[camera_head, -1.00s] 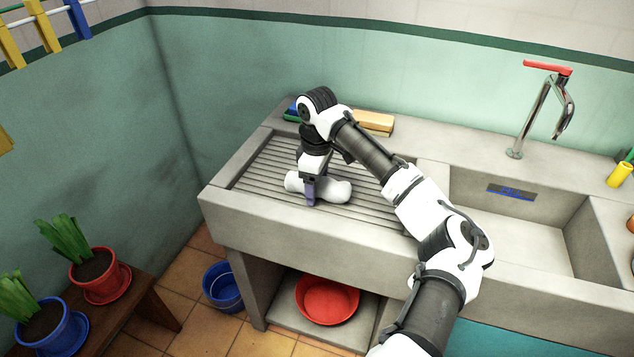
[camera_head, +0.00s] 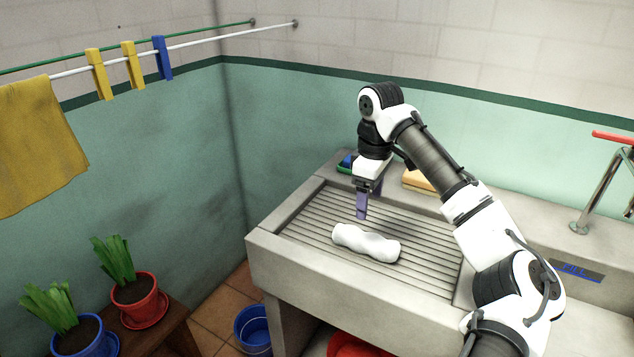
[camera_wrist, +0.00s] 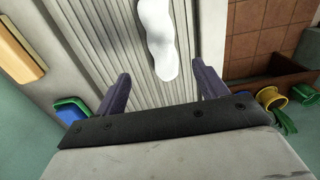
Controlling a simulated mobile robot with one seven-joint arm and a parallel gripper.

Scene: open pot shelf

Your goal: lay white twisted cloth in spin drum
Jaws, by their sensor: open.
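The white twisted cloth (camera_head: 366,243) lies on the ribbed washboard (camera_head: 310,232) of the concrete sink, near its front edge. It also shows in the wrist view (camera_wrist: 158,38), beyond the fingertips and between their lines. My gripper (camera_head: 362,208) is above the washboard, pointing down, just above and behind the cloth in the head view. Its two purple fingers are apart with nothing between them, as the wrist view (camera_wrist: 160,82) shows. The fingers do not touch the cloth. No spin drum is in view.
A yellow block (camera_head: 418,181) and a blue-green item (camera_head: 346,163) lie on the sink's back ledge. A tap (camera_head: 600,190) stands at the right. Potted plants (camera_head: 137,299) and a blue bucket (camera_head: 253,330) are at the left. A yellow cloth (camera_head: 40,145) and clothespins hang on lines.

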